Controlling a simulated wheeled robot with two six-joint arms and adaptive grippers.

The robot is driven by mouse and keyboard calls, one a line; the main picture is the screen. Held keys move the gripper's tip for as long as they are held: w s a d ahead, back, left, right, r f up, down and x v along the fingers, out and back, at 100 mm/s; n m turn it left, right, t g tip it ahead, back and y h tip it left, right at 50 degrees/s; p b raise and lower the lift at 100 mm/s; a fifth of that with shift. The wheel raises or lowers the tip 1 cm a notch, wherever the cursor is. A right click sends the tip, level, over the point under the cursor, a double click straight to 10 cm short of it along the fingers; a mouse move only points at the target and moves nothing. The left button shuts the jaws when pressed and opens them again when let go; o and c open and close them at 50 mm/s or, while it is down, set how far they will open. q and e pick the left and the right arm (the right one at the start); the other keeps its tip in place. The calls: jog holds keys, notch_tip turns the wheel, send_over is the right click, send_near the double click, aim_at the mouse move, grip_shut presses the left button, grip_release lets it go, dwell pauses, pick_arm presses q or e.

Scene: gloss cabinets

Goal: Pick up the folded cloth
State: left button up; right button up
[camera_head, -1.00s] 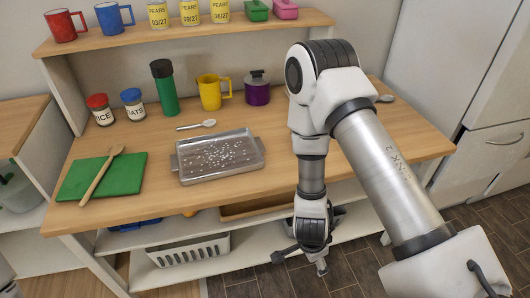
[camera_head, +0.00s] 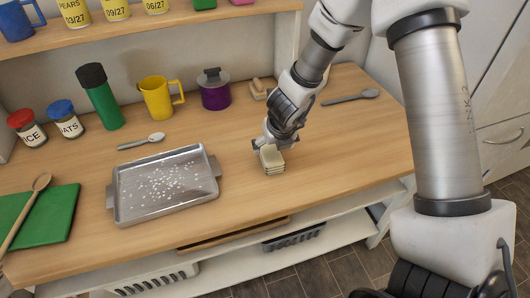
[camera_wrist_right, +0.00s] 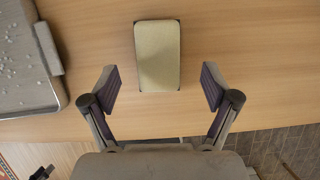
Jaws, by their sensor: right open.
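The folded cloth (camera_head: 272,162) is a small cream stack lying on the wooden counter, right of the metal tray. In the right wrist view the cloth (camera_wrist_right: 158,52) is a pale rectangle, lengthwise between the finger sides and a little ahead. My right gripper (camera_head: 268,143) is just above and behind the cloth in the head view. In the wrist view the right gripper (camera_wrist_right: 160,82) is open, with one finger on each side of the cloth's near end and a gap at both sides. My left gripper is in neither view.
The metal tray (camera_head: 128,199) with white grains stands left of the cloth. A purple pot (camera_head: 215,95), a yellow mug (camera_head: 157,101) and a green bottle (camera_head: 104,105) stand behind. The counter around the cloth is clear.

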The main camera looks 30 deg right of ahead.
aim_at(271, 153)
jog(key=shift+f, duration=0.6)
jog(key=b+x, duration=0.1)
jog(key=x, duration=0.3)
jog(key=shift+w+f, duration=0.15)
jog(key=shift+w, duration=0.15)
jog(key=shift+w+f, duration=0.15)
jog(key=shift+w, duration=0.05)
jog(key=shift+s+r, duration=0.2)
jog(key=shift+c, duration=0.3)
jog(key=c, duration=1.1)
